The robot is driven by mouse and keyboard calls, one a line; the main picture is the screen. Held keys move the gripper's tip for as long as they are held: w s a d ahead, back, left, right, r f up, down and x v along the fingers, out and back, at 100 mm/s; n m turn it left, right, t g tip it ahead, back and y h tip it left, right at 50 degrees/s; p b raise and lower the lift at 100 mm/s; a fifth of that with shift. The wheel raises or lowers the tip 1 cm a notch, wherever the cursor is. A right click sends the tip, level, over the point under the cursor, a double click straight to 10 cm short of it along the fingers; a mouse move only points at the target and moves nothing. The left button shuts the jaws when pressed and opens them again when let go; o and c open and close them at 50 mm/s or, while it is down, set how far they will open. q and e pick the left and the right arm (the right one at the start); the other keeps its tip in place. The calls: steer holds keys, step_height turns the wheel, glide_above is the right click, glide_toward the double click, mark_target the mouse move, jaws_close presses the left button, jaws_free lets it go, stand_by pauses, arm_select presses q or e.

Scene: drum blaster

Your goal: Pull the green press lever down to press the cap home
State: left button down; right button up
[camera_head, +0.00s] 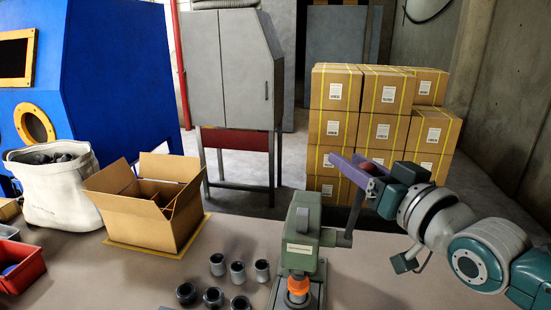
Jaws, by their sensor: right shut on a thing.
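The green press (302,232) stands on the table at the front middle. Its lever (346,236) comes off the right side of the press head and rises steeply to my right gripper (358,172). The gripper has purple fingers and is shut on the upper end of the lever; a small red part shows between the fingers. The grip itself is partly hidden by the fingers. An orange part (298,285) sits under the press head, and its fit with the cap cannot be made out. My left gripper is out of view.
Several grey cylindrical parts (238,272) stand left of the press. An open cardboard box (150,222), a white bag (55,200) and a red bin (22,270) are farther left. Stacked cartons (333,127) stand behind the table. The tabletop (375,280) right of the press is clear.

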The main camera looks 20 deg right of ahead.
jaws_close()
stand_by(0.8)
